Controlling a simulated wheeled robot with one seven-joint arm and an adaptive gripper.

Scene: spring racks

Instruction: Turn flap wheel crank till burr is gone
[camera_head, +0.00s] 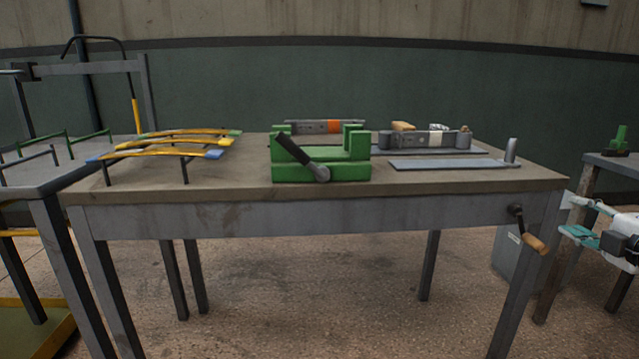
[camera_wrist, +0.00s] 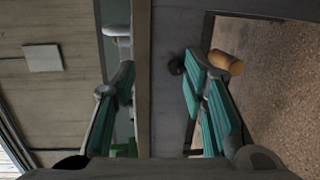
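A small crank (camera_head: 516,210) with a wooden handle (camera_head: 535,243) is on the front right of the grey table's apron. The handle hangs down and to the right. My gripper (camera_head: 573,215), with teal pads, is right of the crank and apart from it. In the wrist view my gripper (camera_wrist: 160,64) is open and empty. The crank's dark hub (camera_wrist: 176,66) shows just beside the right finger, and the wooden handle (camera_wrist: 228,62) lies outside that finger. I cannot make out a flap wheel or a burr.
The table (camera_head: 330,220) carries a green fixture (camera_head: 322,171) with a dark lever, a flat grey plate (camera_head: 445,164) and yellow curved leaf springs (camera_head: 170,142) at left. Another table (camera_head: 612,165) stands at the right. Floor in front is clear.

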